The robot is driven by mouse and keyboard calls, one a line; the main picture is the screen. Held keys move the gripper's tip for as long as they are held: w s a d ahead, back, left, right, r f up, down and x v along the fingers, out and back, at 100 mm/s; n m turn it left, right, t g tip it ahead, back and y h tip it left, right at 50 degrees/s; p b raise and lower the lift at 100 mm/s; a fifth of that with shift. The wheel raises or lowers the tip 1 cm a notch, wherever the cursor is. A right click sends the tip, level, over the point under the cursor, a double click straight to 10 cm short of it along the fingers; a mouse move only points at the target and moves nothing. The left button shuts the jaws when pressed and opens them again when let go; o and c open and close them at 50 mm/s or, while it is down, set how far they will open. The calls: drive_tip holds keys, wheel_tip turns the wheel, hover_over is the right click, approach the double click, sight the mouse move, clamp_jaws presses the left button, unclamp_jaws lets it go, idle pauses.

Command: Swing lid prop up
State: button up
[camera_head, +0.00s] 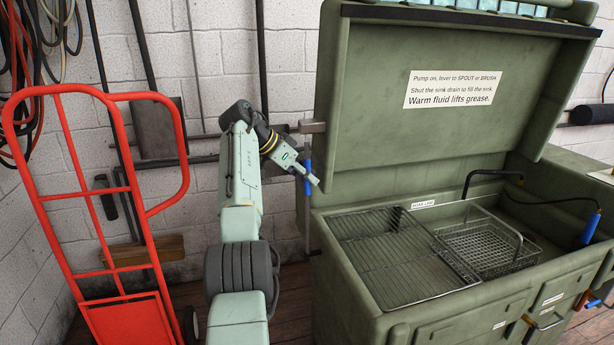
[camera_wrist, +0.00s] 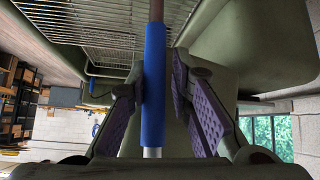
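The lid prop is a thin upright rod with a blue sleeve (camera_head: 307,178), at the left side of the green parts washer. In the wrist view its blue sleeve (camera_wrist: 154,85) runs vertically between the purple-padded fingers. My gripper (camera_head: 311,177) is at the sleeve's height. In the wrist view my gripper (camera_wrist: 158,90) has its fingers apart on either side of the sleeve, with a small gap visible at the right finger. Contact on the left is unclear. The washer's lid (camera_head: 455,95) stands raised. The prop's upper end is near a grey block (camera_head: 312,127) beside the lid.
The open washer sink holds a wire rack (camera_head: 395,260) and a wire basket (camera_head: 485,247). A red hand truck (camera_head: 130,220) stands at the left, with my arm between it and the washer. Bars and hoses hang along the white block wall (camera_head: 290,50).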

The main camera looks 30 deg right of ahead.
drive_tip(key=shift+o, duration=0.9)
drive_tip(key=shift+a+r, duration=0.1)
drive_tip(key=v, duration=0.7)
drive_tip(key=shift+a, duration=0.15)
drive_tip(key=shift+r, duration=0.15)
